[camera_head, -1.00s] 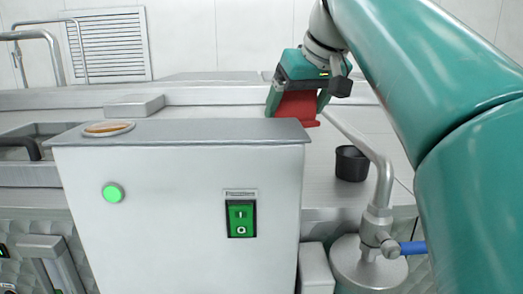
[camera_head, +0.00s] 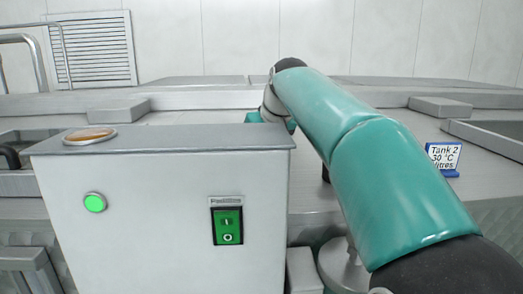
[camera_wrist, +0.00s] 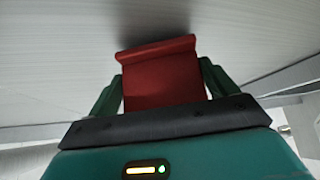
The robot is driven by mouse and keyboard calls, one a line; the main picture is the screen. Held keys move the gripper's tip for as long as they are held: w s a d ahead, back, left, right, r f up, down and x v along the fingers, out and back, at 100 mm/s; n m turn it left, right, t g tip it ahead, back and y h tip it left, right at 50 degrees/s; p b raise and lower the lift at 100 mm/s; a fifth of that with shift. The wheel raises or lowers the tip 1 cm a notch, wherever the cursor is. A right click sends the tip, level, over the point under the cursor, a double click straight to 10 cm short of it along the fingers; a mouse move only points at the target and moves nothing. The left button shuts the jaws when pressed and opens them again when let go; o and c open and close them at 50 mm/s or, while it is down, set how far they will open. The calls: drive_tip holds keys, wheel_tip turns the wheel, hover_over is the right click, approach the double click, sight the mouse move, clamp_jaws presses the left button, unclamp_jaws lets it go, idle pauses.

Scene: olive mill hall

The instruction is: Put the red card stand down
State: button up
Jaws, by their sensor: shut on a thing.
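The red card stand (camera_wrist: 160,75) is between the two green fingers of my gripper (camera_wrist: 163,85) in the wrist view. The gripper is shut on it. A pale ribbed surface lies close beyond the stand, with a dark shadow beside it; I cannot tell whether the stand touches that surface. In the head view only a small green part of my gripper (camera_head: 268,117) shows, behind the white control box, and the red stand is hidden there.
The white control box (camera_head: 165,215) with a green switch stands in front. A blue card stand (camera_head: 445,158) reading "Tank 2 30 °C litres" stands on the metal top at right. A round orange-topped dish (camera_head: 90,136) lies on the box. Bare metal top shows between arm and blue stand.

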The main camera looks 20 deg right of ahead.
drive_tip(key=shift+s+f, duration=0.25)
drive_tip(key=shift+f, duration=0.1)
drive_tip(key=shift+w+f, duration=0.1)
drive_tip(key=shift+w, duration=0.1)
drive_tip(key=o, duration=0.9)
drive_tip(key=shift+s, duration=0.15)
drive_tip(key=v, duration=1.2)
drive_tip(key=shift+a, duration=0.1)
